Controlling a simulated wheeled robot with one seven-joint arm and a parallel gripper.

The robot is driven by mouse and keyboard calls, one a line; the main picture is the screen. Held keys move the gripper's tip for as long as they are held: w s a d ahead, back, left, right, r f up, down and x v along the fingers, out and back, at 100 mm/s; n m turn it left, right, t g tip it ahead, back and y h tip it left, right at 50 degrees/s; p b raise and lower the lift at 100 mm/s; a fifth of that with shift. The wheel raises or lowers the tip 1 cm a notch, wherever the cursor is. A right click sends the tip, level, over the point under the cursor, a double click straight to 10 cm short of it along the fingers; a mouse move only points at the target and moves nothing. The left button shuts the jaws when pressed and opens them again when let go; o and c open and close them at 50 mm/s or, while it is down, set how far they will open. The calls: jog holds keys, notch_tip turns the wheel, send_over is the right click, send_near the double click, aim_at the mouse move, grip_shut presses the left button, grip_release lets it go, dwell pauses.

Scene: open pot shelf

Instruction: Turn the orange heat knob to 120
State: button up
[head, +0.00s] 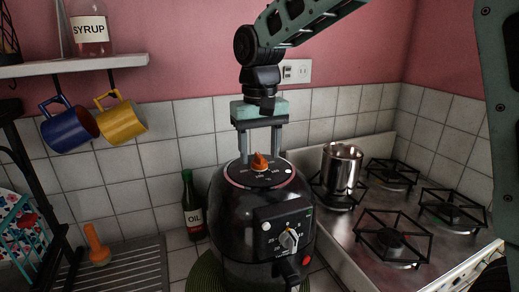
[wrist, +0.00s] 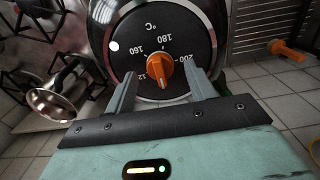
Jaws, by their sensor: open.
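The orange heat knob (head: 259,161) stands at the centre of the round black dial on top of a black fryer-like appliance (head: 232,221). In the wrist view, the knob (wrist: 160,71) sits between my two fingers, and the dial shows 160, 180, 200 and a partly hidden number starting with 12. Which mark the knob points at is unclear. My gripper (head: 260,154) is open, pointing down from above, with one finger on each side of the knob. In the wrist view, gaps show between the fingers and the knob.
A second, grey knob (head: 289,239) is on the appliance's front. A steel pot (head: 341,168) is on the stove at right. Blue (head: 69,127) and yellow (head: 124,121) mugs hang under the shelf (head: 75,65).

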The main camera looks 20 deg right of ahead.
jog(key=shift+f, duration=0.5)
jog(key=c, duration=1)
